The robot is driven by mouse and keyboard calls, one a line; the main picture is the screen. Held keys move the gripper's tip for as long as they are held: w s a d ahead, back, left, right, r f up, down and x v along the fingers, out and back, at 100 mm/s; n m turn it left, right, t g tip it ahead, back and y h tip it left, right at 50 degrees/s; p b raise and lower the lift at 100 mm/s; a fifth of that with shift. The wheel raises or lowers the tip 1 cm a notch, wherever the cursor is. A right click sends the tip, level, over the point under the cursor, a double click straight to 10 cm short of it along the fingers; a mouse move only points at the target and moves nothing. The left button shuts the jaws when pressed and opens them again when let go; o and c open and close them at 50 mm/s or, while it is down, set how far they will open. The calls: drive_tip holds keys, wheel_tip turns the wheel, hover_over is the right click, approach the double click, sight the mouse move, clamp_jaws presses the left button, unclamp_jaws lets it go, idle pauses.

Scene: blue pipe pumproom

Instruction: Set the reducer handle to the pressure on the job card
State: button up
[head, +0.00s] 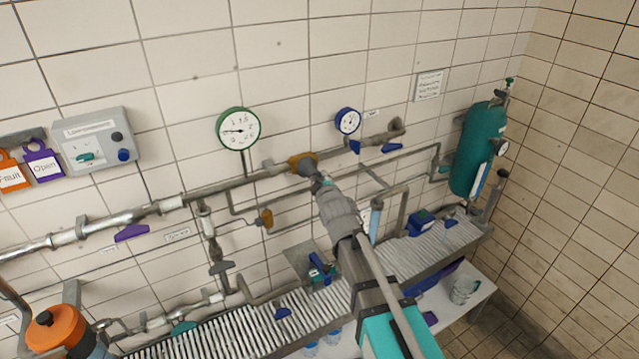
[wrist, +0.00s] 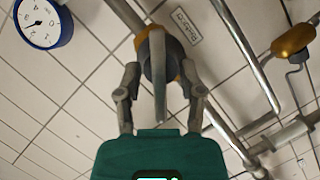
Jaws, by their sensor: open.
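The reducer, a brass-orange body (head: 302,160) on the grey wall pipe, is partly covered by my gripper (head: 318,180) in the head view. In the wrist view its grey handle (wrist: 159,85) points toward me, with the orange body (wrist: 174,56) behind it. My gripper (wrist: 160,72) is open, one finger on each side of the handle, with gaps visible. A green-rimmed gauge (head: 238,128) is left of the reducer, its needle pointing left. A blue-rimmed gauge (head: 347,121) is right of it; it also shows in the wrist view (wrist: 44,22). A white lettered card (head: 429,85) hangs on the wall, too small to read.
A grey control box (head: 97,140) and orange and purple tags (head: 42,163) are at left. A teal cylinder (head: 478,150) stands at right. Blue handles (head: 392,147) and a lower brass fitting (head: 265,218) are nearby. A ribbed bench (head: 220,335) runs below.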

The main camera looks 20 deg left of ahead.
drive_tip(key=shift+w, duration=0.1)
clamp_jaws()
idle(0.3)
drive_tip(key=shift+m+p, duration=0.3)
drive_tip(key=shift+m, duration=0.1)
drive_tip(key=m+g+p, duration=0.1)
drive_tip(key=m+g, duration=0.1)
drive_tip(key=shift+m+y, duration=0.3)
drive_tip(key=shift+y, duration=0.1)
drive_tip(key=m+g+y+p, duration=0.1)
drive_tip(key=m+g, duration=0.1)
drive_tip(key=m, duration=0.1)
drive_tip(key=shift+m, duration=0.3)
drive_tip(key=m+g+y, duration=0.1)
drive_tip(key=m+y, duration=0.1)
drive_tip(key=m, duration=0.1)
drive_tip(key=shift+f+m+g+b, duration=0.1)
drive_tip(key=shift+m+g+b, duration=0.2)
drive_tip(key=shift+g+b, duration=0.1)
drive_tip(key=m+g+y+b, duration=0.1)
drive_tip(key=m+y, duration=0.1)
drive_tip(key=m, duration=0.1)
idle(0.3)
